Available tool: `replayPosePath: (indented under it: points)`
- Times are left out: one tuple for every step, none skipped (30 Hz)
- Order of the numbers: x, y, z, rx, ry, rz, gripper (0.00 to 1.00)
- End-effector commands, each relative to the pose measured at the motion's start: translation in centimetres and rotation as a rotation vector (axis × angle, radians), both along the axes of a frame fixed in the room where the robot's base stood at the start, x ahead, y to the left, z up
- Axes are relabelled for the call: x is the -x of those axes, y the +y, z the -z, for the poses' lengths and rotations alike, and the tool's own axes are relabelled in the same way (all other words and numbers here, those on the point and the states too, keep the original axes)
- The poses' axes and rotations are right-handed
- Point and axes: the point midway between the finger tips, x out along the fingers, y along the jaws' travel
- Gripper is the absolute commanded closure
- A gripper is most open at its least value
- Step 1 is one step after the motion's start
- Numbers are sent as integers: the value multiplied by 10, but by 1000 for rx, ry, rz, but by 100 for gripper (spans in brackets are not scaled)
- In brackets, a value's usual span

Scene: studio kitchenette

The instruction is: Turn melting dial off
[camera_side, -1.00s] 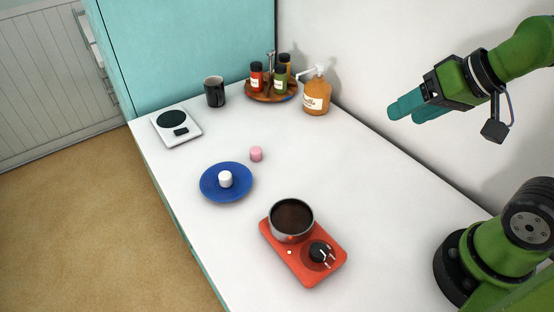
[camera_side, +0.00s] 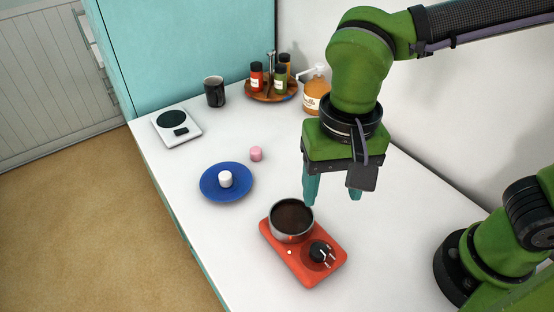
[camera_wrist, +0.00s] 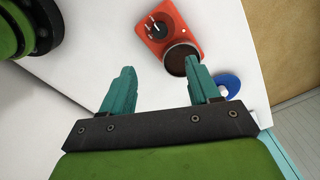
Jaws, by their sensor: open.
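The melting dial (camera_side: 321,252) is a black knob with white marks around it, on the front right part of a red-orange hot plate (camera_side: 306,277). In the wrist view the dial (camera_wrist: 155,29) shows at the top, on the hot plate (camera_wrist: 181,31). A metal pot (camera_side: 291,236) with dark brown contents stands on the plate, beside the dial. My gripper (camera_side: 333,202) points down with its teal fingers apart and empty, above and behind the hot plate. In the wrist view the open gripper (camera_wrist: 158,70) is clear of the dial.
A blue plate (camera_side: 207,190) with a white piece (camera_side: 225,179) lies left of the pot, near a pink piece (camera_side: 256,154). A scale (camera_side: 187,136), black mug (camera_side: 214,92), round tray (camera_side: 259,98) of bottles and amber dispenser (camera_side: 314,100) stand farther back.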

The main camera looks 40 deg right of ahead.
Motion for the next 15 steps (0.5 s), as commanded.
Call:
replayPosePath:
  points:
    - [0, 0, 6, 2, 2, -1, 39]
    - [1, 0, 10, 3, 3, -2, 39]
    - [0, 0, 16, 3, 3, -4, 39]
    - [1, 0, 22, 3, 4, -3, 39]
    - [1, -1, 28, 4, 5, -3, 39]
    - [1, 0, 36, 4, 4, -4, 39]
    - [1, 0, 43, 4, 4, -4, 39]
    - [1, 0, 50, 4, 5, -3, 39]
    - [1, -1, 59, 5, 5, -3, 39]
    - [0, 0, 65, 4, 4, -4, 39]
    - [0, 0, 72, 4, 5, -3, 39]
    - [1, 0, 81, 4, 5, -4, 39]
    - [1, 0, 87, 4, 4, -5, 39]
    - [0, 0, 94, 4, 4, -4, 39]
    - [1, 0, 103, 4, 5, -4, 39]
